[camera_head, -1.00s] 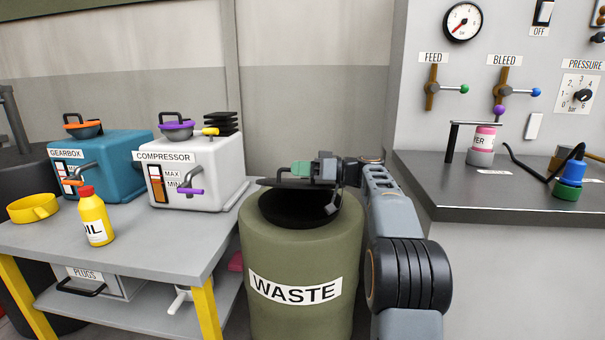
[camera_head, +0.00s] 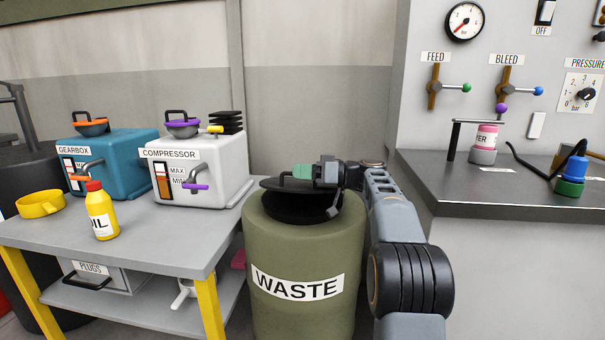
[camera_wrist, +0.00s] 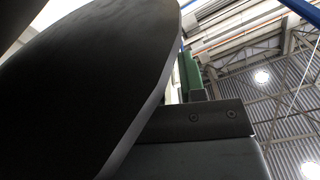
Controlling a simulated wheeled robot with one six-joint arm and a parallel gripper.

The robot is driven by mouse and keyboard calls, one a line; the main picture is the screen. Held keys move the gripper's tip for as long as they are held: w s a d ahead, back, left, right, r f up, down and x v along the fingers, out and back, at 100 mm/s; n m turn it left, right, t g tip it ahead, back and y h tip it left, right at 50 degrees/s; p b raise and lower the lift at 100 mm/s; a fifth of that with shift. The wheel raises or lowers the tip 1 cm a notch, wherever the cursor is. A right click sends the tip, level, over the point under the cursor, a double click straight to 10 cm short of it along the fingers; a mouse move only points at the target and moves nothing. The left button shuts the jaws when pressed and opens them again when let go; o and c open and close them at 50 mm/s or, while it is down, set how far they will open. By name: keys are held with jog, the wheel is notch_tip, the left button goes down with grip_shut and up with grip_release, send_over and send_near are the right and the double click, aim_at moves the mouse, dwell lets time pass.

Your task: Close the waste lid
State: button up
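The olive waste bin (camera_head: 305,250), labelled WASTE, stands between the table and the grey bench. Its black lid (camera_head: 270,186) is over the top of the bin, and a dark area shows between the lid and the rim. The lid also fills the left of the wrist view (camera_wrist: 85,90) as a large dark disc. My gripper (camera_head: 302,172), with a green fingertip pad, is at the upper side of the lid, close to it. In the wrist view a green pad (camera_wrist: 190,75) shows beside the lid's edge. The space between the fingers is hidden.
A table (camera_head: 150,240) with a yellow oil bottle (camera_head: 101,212), a white compressor box (camera_head: 205,180) and a blue gearbox box (camera_head: 115,165) stands left of the bin. A dark-topped bench (camera_head: 480,200) with valves above it stands on the right.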

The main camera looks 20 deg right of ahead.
aim_at(331, 189)
jog(key=shift+d, duration=0.1)
jog(key=shift+p+v, duration=0.95)
jog(key=shift+v, duration=2.75)
